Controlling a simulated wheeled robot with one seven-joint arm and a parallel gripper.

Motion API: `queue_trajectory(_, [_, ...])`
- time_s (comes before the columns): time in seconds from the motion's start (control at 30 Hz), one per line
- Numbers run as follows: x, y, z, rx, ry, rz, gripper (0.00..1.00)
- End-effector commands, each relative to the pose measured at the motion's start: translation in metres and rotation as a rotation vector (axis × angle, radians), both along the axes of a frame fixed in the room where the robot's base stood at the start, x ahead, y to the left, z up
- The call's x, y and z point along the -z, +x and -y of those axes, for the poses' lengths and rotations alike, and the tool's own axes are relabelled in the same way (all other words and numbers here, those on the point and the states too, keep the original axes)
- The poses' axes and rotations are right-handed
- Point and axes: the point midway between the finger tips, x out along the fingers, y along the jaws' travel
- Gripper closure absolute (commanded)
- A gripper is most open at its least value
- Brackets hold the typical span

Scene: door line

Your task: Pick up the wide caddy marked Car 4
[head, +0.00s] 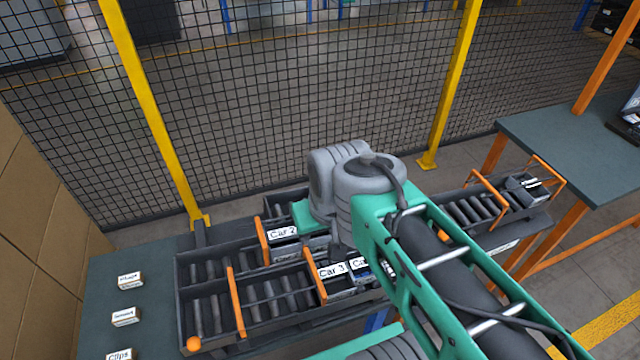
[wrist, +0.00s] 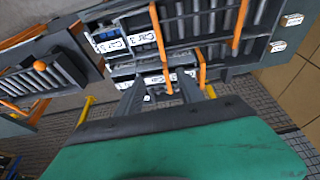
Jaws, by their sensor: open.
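A caddy with a blue part and a label starting "Ca" (head: 360,265) sits right of the Car 3 caddy in the head view. My arm hides the rest of its label. In the wrist view a label beside the blue part (wrist: 109,46) is too blurred to read surely as Car 4. The Car 3 label (head: 331,270) and the Car 2 label (head: 283,233) show in the head view. My gripper (wrist: 162,84) is open. Its two fingers stand apart, with the Car 2 label in view between and beyond them. Contact cannot be told. My arm hides the fingers in the head view.
Roller lanes with dark side walls and orange bars (head: 236,300) surround the caddies. A mesh fence with yellow posts (head: 155,125) stands behind. A bench (head: 575,150) is at right. Small labelled boxes (head: 125,317) sit on the left table. Another caddy (head: 526,187) is at the right lane's end.

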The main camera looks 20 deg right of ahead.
Motion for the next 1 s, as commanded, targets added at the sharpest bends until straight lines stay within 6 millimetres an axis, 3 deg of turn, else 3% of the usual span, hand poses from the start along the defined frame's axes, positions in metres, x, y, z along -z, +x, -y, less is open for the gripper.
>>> queue_trajectory(0.13, [-0.009,0.044,0.012,0.227,0.059,-0.054,0.47])
queue_trajectory(0.27, [0.004,0.118,0.038,0.613,0.144,-0.137,0.47])
queue_trajectory(0.4, [0.051,0.190,0.076,1.054,0.212,-0.211,0.47])
queue_trajectory(0.5, [0.090,0.222,0.099,1.305,0.238,-0.244,0.47])
queue_trajectory(0.6, [0.118,0.239,0.113,1.466,0.252,-0.259,0.47])
queue_trajectory(0.7, [0.133,0.245,0.119,1.539,0.256,-0.265,0.47])
queue_trajectory(1.0, [0.173,0.249,0.122,1.550,0.256,-0.266,0.47])
